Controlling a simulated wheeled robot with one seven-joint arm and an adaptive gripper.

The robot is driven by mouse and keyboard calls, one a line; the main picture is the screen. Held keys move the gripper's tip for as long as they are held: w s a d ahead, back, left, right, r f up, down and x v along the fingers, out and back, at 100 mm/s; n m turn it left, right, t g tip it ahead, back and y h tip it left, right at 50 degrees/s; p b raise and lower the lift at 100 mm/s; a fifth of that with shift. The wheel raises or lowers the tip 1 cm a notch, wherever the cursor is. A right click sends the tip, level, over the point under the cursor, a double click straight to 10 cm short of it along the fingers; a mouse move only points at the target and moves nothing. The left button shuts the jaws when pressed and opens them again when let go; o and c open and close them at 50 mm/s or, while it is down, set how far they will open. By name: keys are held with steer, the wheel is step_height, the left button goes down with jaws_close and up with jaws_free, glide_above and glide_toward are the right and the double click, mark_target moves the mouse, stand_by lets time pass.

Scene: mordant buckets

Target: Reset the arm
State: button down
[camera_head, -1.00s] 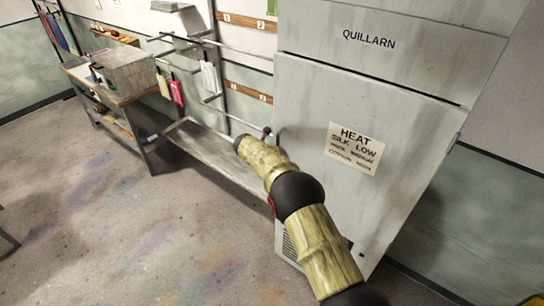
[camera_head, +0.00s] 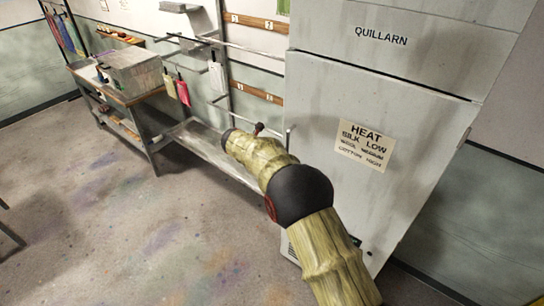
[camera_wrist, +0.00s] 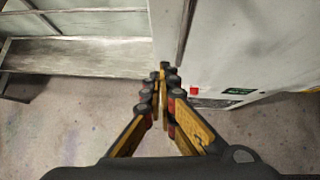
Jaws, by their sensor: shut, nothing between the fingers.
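My arm crosses the right half of the head view, with my yellow-green links in front of the grey cabinet marked QUILLARN (camera_head: 400,130). My gripper does not show clearly in the head view, where my own arm hides it. In the wrist view my gripper (camera_wrist: 164,70) is shut, its yellow and black fingers together at the tips with nothing between them.
A low metal shelf (camera_head: 215,150) runs left of the cabinet, and it also shows in the wrist view (camera_wrist: 80,58). A workbench with a grey box (camera_head: 135,75) stands at the back left. Colored tags (camera_head: 183,92) hang from a rack. The stained floor (camera_head: 130,240) is open at left.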

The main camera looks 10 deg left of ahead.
steer(key=s+a+n+t+y, duration=0.15)
steer(key=a+n+y, duration=0.75)
steer(key=n, duration=0.9)
steer(key=s+d+r+n+g+y+b, duration=0.1)
steer(key=s+d+r+n+g+b, duration=0.1)
steer(key=s+n, duration=0.5)
steer(key=s+d+r+n+g+b, duration=0.2)
steer(key=s+r+n+g, duration=0.1)
steer(key=s+n, duration=0.4)
steer(key=s+d+n+h+b, duration=0.2)
steer(key=s+d+b, duration=0.2)
steer(key=s+d, duration=0.7)
steer(key=s+d+f+n+h+b, duration=0.1)
steer(key=s+d+b, duration=0.4)
steer(key=s+d, duration=0.7)
steer(key=s+d+f+n+h+b, duration=0.1)
steer(key=s+d+n+h+b, duration=0.3)
steer(key=s+d, duration=0.8)
steer(key=d, duration=0.9)
steer(key=shift+s+d+f+n+b, duration=0.15)
steer(key=shift+d+f+n+b, duration=0.15)
steer(key=shift+d+n, duration=0.1)
